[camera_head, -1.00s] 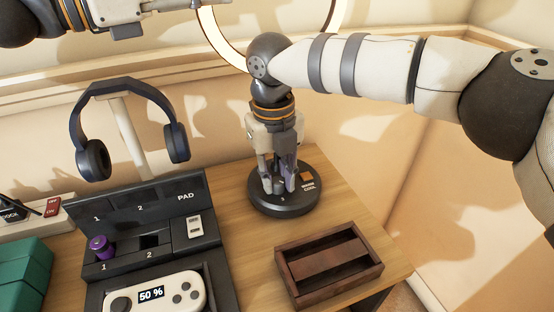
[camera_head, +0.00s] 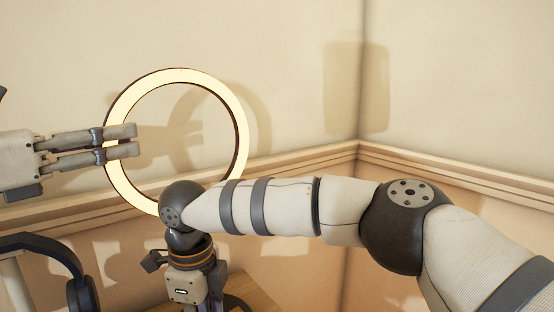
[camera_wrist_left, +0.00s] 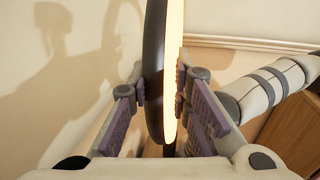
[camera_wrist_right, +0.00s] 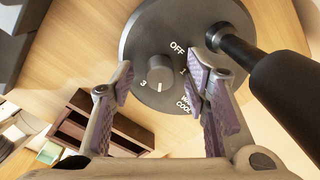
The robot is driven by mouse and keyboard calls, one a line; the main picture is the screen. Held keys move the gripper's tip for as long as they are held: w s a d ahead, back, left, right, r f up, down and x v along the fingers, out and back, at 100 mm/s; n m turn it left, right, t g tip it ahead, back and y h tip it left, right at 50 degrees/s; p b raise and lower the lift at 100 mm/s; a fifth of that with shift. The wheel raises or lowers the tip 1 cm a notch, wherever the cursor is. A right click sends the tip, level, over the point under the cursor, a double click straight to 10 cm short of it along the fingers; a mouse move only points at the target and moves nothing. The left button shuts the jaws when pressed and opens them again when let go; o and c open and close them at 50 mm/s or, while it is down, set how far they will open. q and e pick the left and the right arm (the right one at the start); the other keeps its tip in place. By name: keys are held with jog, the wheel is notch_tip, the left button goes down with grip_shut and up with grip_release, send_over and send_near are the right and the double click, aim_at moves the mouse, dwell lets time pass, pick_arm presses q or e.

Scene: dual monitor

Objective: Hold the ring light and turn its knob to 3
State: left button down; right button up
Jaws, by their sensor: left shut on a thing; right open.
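The ring light's glowing ring (camera_head: 240,125) stands upright against the wall. My left gripper (camera_head: 122,142) is shut on the ring's left rim; the left wrist view shows the ring (camera_wrist_left: 172,75) edge-on between its fingers. The ring light's round dark base (camera_wrist_right: 140,35) fills the top of the right wrist view, with its grey knob (camera_wrist_right: 158,72) and the labels OFF, 1, 3 and a partly hidden WARM/COOL. A small white mark shows at the knob's lower edge. My right gripper (camera_wrist_right: 166,82) is open, pointing down, with fingers apart on either side of the knob.
The headphones (camera_head: 80,290) are at the lower left of the head view, partly cut off. The dark stand pole (camera_wrist_right: 235,45) rises from the base beside my right fingers. A brown wooden tray (camera_wrist_right: 110,125) lies on the table. Walls close off the back and right.

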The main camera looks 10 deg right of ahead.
jog(key=n, duration=1)
jog(key=shift+n, duration=0.4)
jog(key=n, duration=0.4)
jog(key=shift+d+y, duration=0.1)
jog(key=shift+y, duration=0.2)
jog(key=n, duration=0.4)
jog(key=shift+r+n, duration=0.35)
jog(key=shift+n, duration=0.45)
notch_tip(320, 180, up, 11)
jog(key=w+d+r+n+t+h, duration=0.1)
jog(key=w+d+r+t, duration=0.3)
jog(key=d, duration=0.5)
jog(key=w+d+r+t+h, duration=0.1)
jog(key=w+d+r+t, duration=0.2)
jog(key=w+d, duration=0.5)
jog(key=w+r+m+t+y, duration=0.1)
jog(key=w+r+t, duration=0.1)
jog(key=r, duration=0.3)
jog(key=shift+w+d+r+t, duration=0.2)
jog(key=shift+w+r+t, duration=0.1)
jog(key=shift+w, duration=0.2)
